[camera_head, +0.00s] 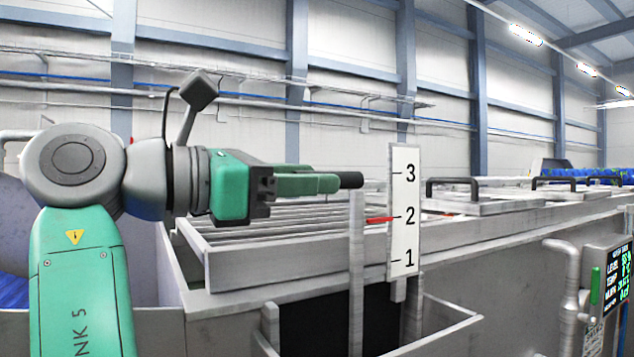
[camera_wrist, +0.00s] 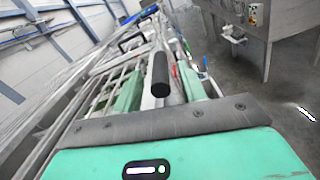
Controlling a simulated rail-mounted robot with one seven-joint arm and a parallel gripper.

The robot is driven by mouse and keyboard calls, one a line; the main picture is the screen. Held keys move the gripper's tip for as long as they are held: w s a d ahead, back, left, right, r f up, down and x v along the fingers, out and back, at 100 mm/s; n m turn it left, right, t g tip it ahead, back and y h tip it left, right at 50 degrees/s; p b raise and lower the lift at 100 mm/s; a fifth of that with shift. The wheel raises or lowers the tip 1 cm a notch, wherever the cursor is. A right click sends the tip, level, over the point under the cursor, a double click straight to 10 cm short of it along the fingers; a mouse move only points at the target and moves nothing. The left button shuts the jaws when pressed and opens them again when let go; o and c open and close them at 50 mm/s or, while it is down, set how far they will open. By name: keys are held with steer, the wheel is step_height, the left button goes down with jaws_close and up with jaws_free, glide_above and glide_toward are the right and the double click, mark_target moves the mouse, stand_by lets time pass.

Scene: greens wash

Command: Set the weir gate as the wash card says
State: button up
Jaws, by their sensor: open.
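The weir gate (camera_head: 356,270) is an upright grey plate with a black handle (camera_head: 350,180) on top. Its red pointer (camera_head: 378,220) sits at about the 2 mark of the white scale (camera_head: 403,240), which is numbered 1 to 3. My gripper (camera_head: 330,183) is open at the height of the handle. In the wrist view the black handle (camera_wrist: 160,75) shows between the two green fingers of my gripper (camera_wrist: 160,90), with gaps on both sides. Contact cannot be told. No paper wash card can be made out.
A dark screen (camera_head: 619,280) at the right shows lines such as LEVEL and TEMP; its values are hard to read. A metal wash tank with a slatted top (camera_head: 290,235) stands behind the gate. Black bar handles (camera_head: 453,182) rise from its covers. A pipe (camera_head: 570,270) stands at right.

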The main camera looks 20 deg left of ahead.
steer(key=b+v, duration=0.1)
steer(key=v, duration=0.4)
steer(key=shift+s+a, duration=0.25)
steer(key=shift+s, duration=0.05)
